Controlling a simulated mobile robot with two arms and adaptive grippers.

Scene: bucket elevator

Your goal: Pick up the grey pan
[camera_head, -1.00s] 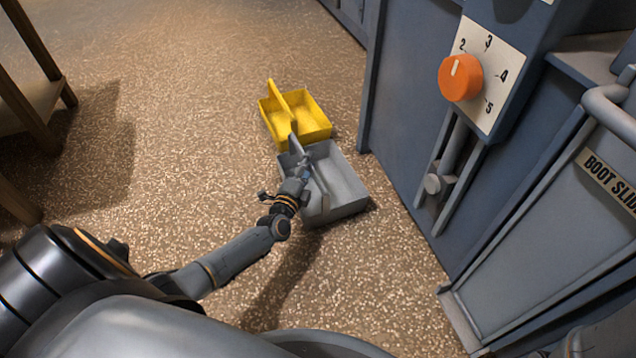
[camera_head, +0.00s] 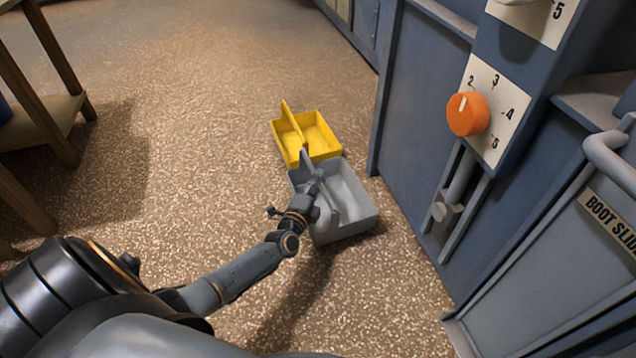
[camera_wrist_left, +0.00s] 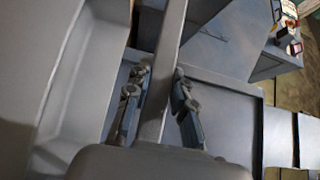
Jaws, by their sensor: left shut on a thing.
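The grey pan (camera_head: 352,198) is an open box with a raised handle bar along its middle. It is in the centre of the head view, just in front of the yellow pan. My left gripper (camera_head: 312,190) is at the pan's handle, shut on it. In the left wrist view the handle bar (camera_wrist_left: 155,118) runs between the two fingers of the left gripper (camera_wrist_left: 157,100). The gripper hides part of the handle in the head view. I cannot tell for sure whether the pan is clear of the floor. My right gripper is not in view.
The yellow pan (camera_head: 320,136) stands on the floor just behind the grey pan. A blue-grey machine with an orange dial (camera_head: 467,114) and a panel lettered BOOT SLIDE (camera_head: 606,216) stands close on the right. A wooden table (camera_head: 50,110) is at the left. The floor between is clear.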

